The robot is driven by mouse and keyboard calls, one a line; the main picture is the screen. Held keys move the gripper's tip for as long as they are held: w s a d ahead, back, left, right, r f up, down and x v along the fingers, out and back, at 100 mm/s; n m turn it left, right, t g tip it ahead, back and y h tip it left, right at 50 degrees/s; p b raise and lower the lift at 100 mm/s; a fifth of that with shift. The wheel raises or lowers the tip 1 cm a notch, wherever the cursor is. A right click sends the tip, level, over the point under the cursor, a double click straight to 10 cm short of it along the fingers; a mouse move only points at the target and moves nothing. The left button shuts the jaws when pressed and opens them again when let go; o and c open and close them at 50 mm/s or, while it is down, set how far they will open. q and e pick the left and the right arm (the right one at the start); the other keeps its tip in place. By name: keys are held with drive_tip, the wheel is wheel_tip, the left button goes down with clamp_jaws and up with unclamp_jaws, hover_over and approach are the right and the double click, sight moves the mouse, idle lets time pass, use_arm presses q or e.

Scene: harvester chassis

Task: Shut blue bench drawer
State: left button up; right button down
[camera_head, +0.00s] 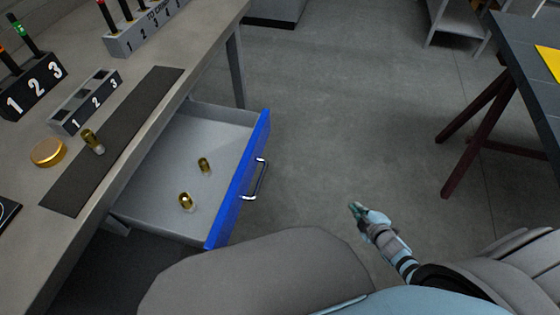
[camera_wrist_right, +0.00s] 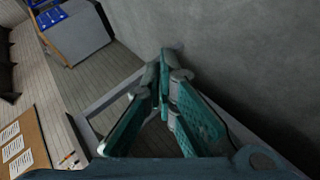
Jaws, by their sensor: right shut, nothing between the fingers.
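The blue bench drawer (camera_head: 238,185) stands pulled out from under the grey bench, with a blue front and a silver handle (camera_head: 257,180). Two small brass pieces lie inside it, one upper (camera_head: 204,164) and one lower (camera_head: 186,201). My right gripper (camera_head: 354,207) is over the floor to the right of the drawer, clear of the handle and empty. Its teal fingers (camera_wrist_right: 166,100) are shut in the right wrist view, where the drawer is not clearly recognisable. My left gripper is not in view.
The bench top (camera_head: 110,190) carries a dark mat (camera_head: 120,130), a gold disc (camera_head: 48,152), a brass piece (camera_head: 92,141) and numbered racks (camera_head: 85,100). A dark table (camera_head: 520,60) with dark red legs stands at right. Floor between is free.

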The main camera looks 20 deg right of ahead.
sight(261, 145)
drive_tip(key=w+a+r+n+t+y+b, duration=0.2)
drive_tip(key=w+r+n+y+b, duration=0.35)
drive_tip(key=w+n, duration=0.35)
drive_tip(key=w+a+r+n+t+y+b, duration=0.35)
drive_tip(key=w+r+n, duration=0.3)
drive_tip(key=n, duration=0.35)
drive_tip(key=s+a+r+n+g+y+b, duration=0.5)
drive_tip(key=a+r+n+g+y, duration=0.15)
drive_tip(key=n, duration=0.95)
drive_tip(key=shift+n+g+y, duration=0.35)
drive_tip(key=shift+n+g, duration=0.05)
drive_tip(key=x, duration=0.8)
drive_tip(key=b+x, duration=0.1)
drive_tip(key=x, duration=0.3)
drive_tip(key=shift+w+a+r, duration=0.2)
drive_tip(key=shift+a+r, duration=0.1)
drive_tip(key=shift+a, duration=0.05)
drive_tip(key=shift+w+a, duration=0.2)
drive_tip(key=shift+a, duration=0.1)
drive_tip(key=shift+w+a, duration=0.1)
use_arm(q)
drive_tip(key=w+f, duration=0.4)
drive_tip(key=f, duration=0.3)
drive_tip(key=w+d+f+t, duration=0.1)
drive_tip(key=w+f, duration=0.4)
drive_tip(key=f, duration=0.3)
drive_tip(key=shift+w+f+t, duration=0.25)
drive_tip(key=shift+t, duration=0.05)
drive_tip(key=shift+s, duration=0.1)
